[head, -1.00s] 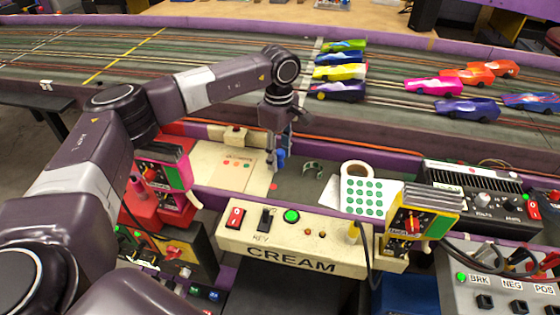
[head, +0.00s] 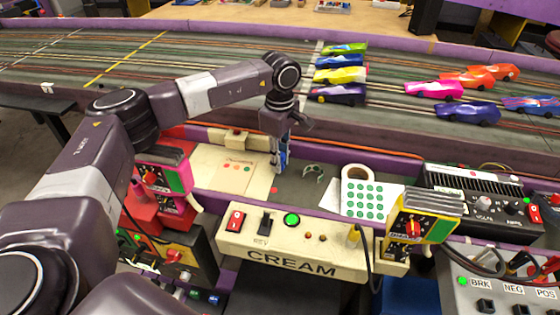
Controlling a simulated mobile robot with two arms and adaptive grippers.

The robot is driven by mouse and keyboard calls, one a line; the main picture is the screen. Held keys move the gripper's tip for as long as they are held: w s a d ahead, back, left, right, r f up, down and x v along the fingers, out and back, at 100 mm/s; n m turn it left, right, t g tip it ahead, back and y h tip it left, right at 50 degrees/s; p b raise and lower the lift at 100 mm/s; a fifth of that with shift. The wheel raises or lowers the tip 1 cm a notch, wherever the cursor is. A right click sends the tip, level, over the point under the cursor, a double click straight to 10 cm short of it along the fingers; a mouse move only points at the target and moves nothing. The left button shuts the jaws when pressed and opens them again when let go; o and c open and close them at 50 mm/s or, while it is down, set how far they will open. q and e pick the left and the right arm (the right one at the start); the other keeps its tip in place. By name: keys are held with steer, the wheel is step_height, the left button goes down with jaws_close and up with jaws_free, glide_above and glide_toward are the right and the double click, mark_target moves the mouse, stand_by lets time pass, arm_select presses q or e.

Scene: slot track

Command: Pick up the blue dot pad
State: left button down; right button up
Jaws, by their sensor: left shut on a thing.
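My left gripper (head: 280,166) points down over the grey ledge between the cream card and the white roll. It is shut on a small, narrow blue thing (head: 284,155), which I take to be the blue dot pad. The fingers hide most of it, and any dots on it are too small to make out. I cannot tell whether it still touches the ledge. My right gripper is not in view.
A cream card with coloured dots (head: 237,174) lies left of my gripper. The CREAM control box (head: 292,240) stands in front; toy cars are behind.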

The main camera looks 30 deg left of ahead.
arm_select(q)
steer(key=shift+r, duration=0.4)
step_height(320, 180, up, 19)
steer(key=p, duration=0.3)
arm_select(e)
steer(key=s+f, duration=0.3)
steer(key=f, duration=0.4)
arm_select(q)
steer(key=m+p, duration=0.9)
steer(key=p, duration=1)
glide_toward(273, 190)
steer(key=shift+w, duration=0.1)
steer(key=shift+f+b, duration=1.7)
steer(key=shift+f, duration=1)
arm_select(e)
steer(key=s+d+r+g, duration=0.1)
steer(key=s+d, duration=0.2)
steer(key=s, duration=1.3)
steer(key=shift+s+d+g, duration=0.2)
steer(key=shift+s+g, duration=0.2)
arm_select(q)
steer(key=shift+f+b, duration=0.6)
steer(key=shift+b, duration=0.1)
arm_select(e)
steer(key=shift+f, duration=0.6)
arm_select(q)
steer(key=shift+r, duration=0.15)
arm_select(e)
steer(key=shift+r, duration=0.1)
